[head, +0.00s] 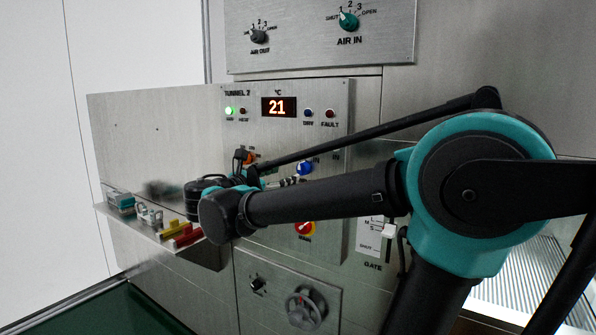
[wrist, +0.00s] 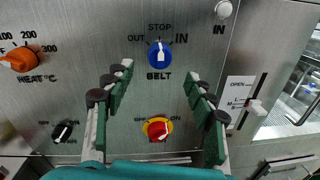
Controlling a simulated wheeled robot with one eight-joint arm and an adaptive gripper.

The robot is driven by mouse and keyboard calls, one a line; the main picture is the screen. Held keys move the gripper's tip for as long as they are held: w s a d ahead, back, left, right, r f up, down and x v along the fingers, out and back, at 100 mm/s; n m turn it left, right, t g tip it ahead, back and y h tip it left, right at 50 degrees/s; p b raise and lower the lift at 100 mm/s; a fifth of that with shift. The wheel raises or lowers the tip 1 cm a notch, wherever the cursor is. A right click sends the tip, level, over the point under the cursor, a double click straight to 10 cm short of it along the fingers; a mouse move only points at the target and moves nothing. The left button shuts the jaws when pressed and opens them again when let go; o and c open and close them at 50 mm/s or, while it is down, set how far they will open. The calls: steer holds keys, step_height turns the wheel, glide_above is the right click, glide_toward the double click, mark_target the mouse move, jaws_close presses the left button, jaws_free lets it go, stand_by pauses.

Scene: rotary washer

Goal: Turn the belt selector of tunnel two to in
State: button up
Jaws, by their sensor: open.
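The belt selector is a blue round knob (wrist: 159,55) with a white pointer line, under the labels OUT, STOP and IN in the wrist view. Its pointer looks to be up near STOP, tilted slightly if at all. In the head view the blue knob (head: 305,168) shows on the panel marked TUNNEL 2 (head: 235,100), just above my forearm. My gripper (wrist: 158,77) is open and empty, its green-padded fingers on either side of the knob's column in the picture. The fingers seem apart from the knob; exact depth is unclear.
A red-and-yellow knob (wrist: 158,129) lies below, a black switch (wrist: 63,131) lower left, an orange heat knob (wrist: 22,58) left. A gate slider (wrist: 256,106) is at right. A shelf (head: 165,240) with coloured items juts out at left in the head view.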

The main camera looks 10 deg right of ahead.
mark_target(299, 169)
steer(key=x, duration=0.7)
steer(key=shift+w+d, duration=0.2)
steer(key=c, duration=1.2)
steer(key=shift+o, duration=0.2)
